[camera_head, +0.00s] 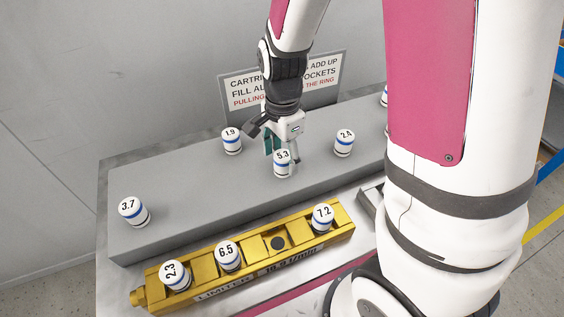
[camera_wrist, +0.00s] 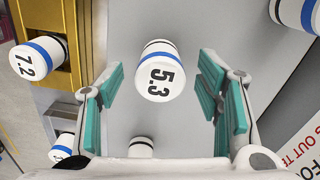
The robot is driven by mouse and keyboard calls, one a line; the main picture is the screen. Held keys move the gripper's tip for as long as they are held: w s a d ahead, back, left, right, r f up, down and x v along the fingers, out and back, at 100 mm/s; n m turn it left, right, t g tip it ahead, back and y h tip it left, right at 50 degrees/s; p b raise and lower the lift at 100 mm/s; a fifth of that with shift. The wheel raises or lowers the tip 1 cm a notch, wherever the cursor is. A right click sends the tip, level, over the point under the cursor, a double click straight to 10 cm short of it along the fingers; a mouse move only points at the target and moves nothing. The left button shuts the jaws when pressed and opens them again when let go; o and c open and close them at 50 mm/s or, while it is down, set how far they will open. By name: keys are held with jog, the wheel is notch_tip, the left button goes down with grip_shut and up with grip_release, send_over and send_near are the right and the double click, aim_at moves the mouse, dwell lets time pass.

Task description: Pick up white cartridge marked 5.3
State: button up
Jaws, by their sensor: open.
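The white cartridge marked 5.3 (camera_head: 282,163) stands upright on the grey raised shelf, with a blue band around it. In the wrist view the 5.3 cartridge (camera_wrist: 159,72) lies between the two teal-padded fingers, a little beyond their tips, with a gap on each side. My gripper (camera_head: 280,148) is open and empty, reaching down just behind the cartridge in the head view. In the wrist view my gripper (camera_wrist: 160,95) shows both fingers spread apart.
Other cartridges on the shelf (camera_head: 185,205) are 1.9 (camera_head: 232,141), 2.4 (camera_head: 344,142) and 3.7 (camera_head: 133,212). A gold block (camera_head: 205,281) in front holds 2.3 (camera_head: 175,275), 6.5 (camera_head: 228,256) and 7.2 (camera_head: 322,217), with one dark empty socket (camera_head: 278,243). A sign (camera_head: 240,88) stands behind.

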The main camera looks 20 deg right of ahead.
jog(key=shift+f, duration=0.8)
jog(key=shift+c, duration=0.5)
jog(key=c, duration=1.2)
jog(key=shift+r, duration=0.15)
jog(key=shift+c, duration=0.2)
